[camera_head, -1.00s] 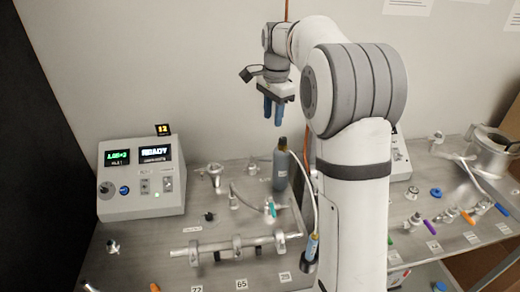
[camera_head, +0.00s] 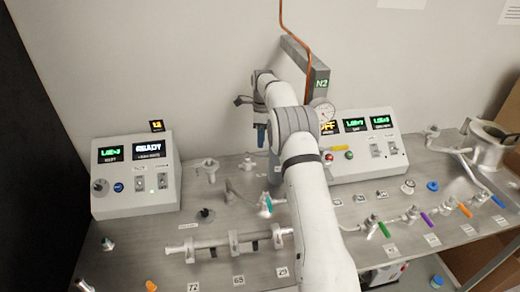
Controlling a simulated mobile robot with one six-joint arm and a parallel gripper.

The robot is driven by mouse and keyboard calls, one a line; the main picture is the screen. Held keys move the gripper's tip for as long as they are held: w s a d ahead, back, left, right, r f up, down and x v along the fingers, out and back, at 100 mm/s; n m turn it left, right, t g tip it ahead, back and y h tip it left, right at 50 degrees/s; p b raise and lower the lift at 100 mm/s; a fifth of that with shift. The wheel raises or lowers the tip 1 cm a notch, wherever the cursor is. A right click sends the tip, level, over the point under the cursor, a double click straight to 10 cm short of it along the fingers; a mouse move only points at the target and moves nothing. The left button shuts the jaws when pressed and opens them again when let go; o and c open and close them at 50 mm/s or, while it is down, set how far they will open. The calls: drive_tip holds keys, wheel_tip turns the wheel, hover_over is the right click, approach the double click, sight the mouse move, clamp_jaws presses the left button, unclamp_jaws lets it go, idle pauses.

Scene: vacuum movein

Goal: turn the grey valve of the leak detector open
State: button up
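A light grey box with a green reading and a READY display (camera_head: 137,178) stands at the left of the bench and looks like the leak detector. It has a grey knob (camera_head: 100,187) and a blue button. A small dark grey knob or handle (camera_head: 205,215) sits on the bench to its right. I cannot tell which grey part is the valve, nor how far it is turned. My gripper (camera_head: 262,136) points down near the back wall, well right of the box. Its blue fingers are partly hidden by my arm, and nothing shows in them.
A metal pipe in brackets (camera_head: 205,245) lies at the front, with a teal-handled valve (camera_head: 267,204) behind it. An N2 post with a gauge (camera_head: 322,108) and a second control box (camera_head: 365,150) stand right of my arm. Several coloured valve handles line the right bench.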

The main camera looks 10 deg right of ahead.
drive_tip(key=shift+s+a+f+p, duration=0.1)
drive_tip(key=shift+s+f+p, duration=0.1)
drive_tip(key=shift+f, duration=0.95)
drive_tip(key=shift+s+a+f+p, duration=0.1)
drive_tip(key=shift+s+f, duration=0.1)
drive_tip(key=shift+f, duration=0.9)
drive_tip(key=shift+c, duration=0.2)
clamp_jaws()
